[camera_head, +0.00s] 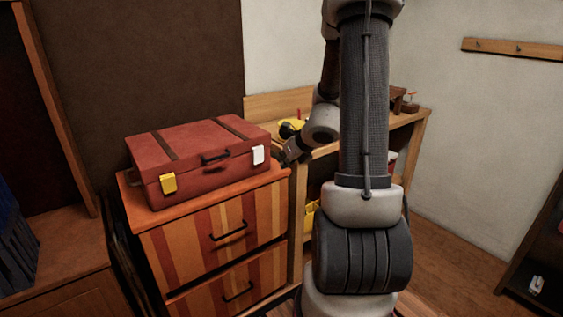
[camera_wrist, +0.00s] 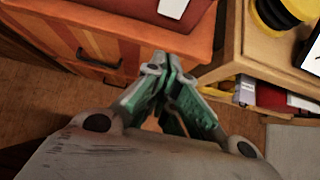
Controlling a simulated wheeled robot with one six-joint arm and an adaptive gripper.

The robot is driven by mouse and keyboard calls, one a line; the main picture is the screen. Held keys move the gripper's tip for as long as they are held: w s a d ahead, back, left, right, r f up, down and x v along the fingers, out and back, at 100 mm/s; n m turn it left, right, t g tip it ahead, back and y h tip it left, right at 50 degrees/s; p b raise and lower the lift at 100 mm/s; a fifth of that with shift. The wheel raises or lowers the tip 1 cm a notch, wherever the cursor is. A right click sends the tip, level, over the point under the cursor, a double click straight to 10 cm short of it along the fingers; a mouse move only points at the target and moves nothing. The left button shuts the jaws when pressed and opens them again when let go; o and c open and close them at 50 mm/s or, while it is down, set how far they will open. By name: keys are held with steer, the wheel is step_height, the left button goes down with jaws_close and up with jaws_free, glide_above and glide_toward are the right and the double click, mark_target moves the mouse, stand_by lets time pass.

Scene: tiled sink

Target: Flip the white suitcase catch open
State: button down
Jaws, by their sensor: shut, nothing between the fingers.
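A red suitcase (camera_head: 195,155) with brown straps lies closed on the striped drawer cabinet. Its white catch (camera_head: 258,155) is on the front face at the right; a yellow catch (camera_head: 168,183) is on the front at the left. In the wrist view the white catch (camera_wrist: 173,8) shows at the top edge, partly cut off. My gripper (camera_wrist: 159,64) is shut and empty, its fingertips below the white catch in that view, apart from it. In the head view my gripper (camera_head: 285,157) is just right of the suitcase's right end.
The striped cabinet (camera_head: 215,235) has dark drawer handles (camera_head: 229,231). A wooden workbench (camera_head: 420,120) with a yellow and black object (camera_head: 291,127) stands to the right, close to my wrist. Open floor (camera_wrist: 35,105) shows in front of the cabinet.

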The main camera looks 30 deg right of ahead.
mark_target(259, 155)
steer(key=shift+w+d+r, duration=0.1)
steer(key=shift+w+r, duration=0.2)
steer(key=shift+w+r+x, duration=0.35)
steer(key=shift+x, duration=1.8)
steer(key=shift+w+r+x, duration=0.35)
steer(key=shift+x, duration=1.75)
steer(key=shift+w+r+x, duration=0.3)
steer(key=shift+r+x, duration=0.05)
steer(key=shift+x, duration=1.8)
steer(key=shift+w+f, duration=0.1)
